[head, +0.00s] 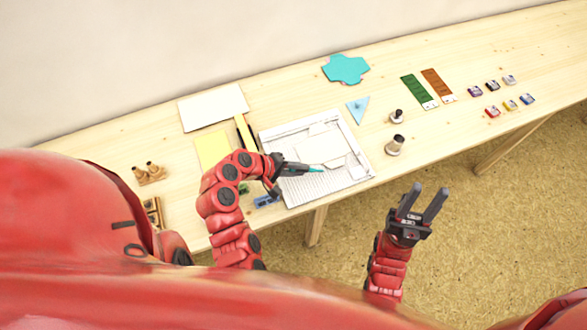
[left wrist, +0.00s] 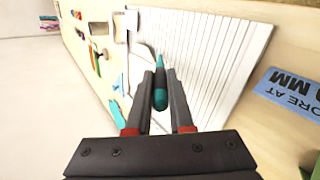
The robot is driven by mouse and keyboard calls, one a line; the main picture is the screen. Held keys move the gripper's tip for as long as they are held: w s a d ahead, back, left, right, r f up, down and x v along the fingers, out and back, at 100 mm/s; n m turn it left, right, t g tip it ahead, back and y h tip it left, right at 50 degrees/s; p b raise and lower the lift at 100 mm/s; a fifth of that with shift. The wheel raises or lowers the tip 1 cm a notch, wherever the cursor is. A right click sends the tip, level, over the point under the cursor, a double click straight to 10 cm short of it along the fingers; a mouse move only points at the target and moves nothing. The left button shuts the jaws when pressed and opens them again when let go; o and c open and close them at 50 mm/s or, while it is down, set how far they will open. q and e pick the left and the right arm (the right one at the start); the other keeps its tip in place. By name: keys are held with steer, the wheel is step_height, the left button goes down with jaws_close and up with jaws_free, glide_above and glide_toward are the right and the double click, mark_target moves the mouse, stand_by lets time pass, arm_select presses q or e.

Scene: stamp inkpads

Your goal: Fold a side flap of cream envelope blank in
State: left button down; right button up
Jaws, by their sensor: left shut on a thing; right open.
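The cream envelope blank (head: 322,146) lies flat on a white scoring board (head: 272,140) near the front edge of the table. Which of its flaps are folded is too faint to tell. My left gripper (head: 297,169) is over the board's middle left, shut on a slim teal-handled tool (left wrist: 160,88). In the left wrist view the tool points away over the board's grooved face (left wrist: 205,45). Whether its tip touches the blank is unclear. My right gripper (head: 424,203) is open and empty, out past the table's front edge.
A blue card (head: 266,201) lies left of the board, with yellow (head: 212,148) and white (head: 213,107) sheets behind. A teal cross-shaped piece (head: 346,69), a teal triangle (head: 357,108) and two round-based stamps (head: 395,146) are beyond and right. Several inkpads sit further right.

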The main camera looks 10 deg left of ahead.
arm_select(q)
steer(key=shift+w+d+p, duration=0.3)
steer(key=shift+w+d, duration=0.2)
steer(key=shift+d, duration=0.25)
steer(key=shift+w+d+p, duration=0.25)
steer(key=shift+w+d, duration=0.2)
steer(key=shift+d, duration=0.25)
steer(key=shift+w+r, duration=0.1)
steer(key=shift+r, duration=0.15)
steer(key=shift+w+a+r, duration=0.15)
steer(key=shift+w+r, duration=0.15)
steer(key=shift+r, duration=0.25)
steer(key=shift+w+a+r, duration=0.3)
steer(key=shift+w+a, duration=0.05)
steer(key=shift+w, duration=0.1)
steer(key=shift+w+a+f+b, duration=0.2)
steer(key=shift+w+a+b, duration=0.2)
steer(key=shift+w+b, duration=0.1)
steer(key=shift+w+a+f+b, duration=0.15)
steer(key=shift+w+a+b, duration=0.2)
steer(key=shift+w+b, duration=0.15)
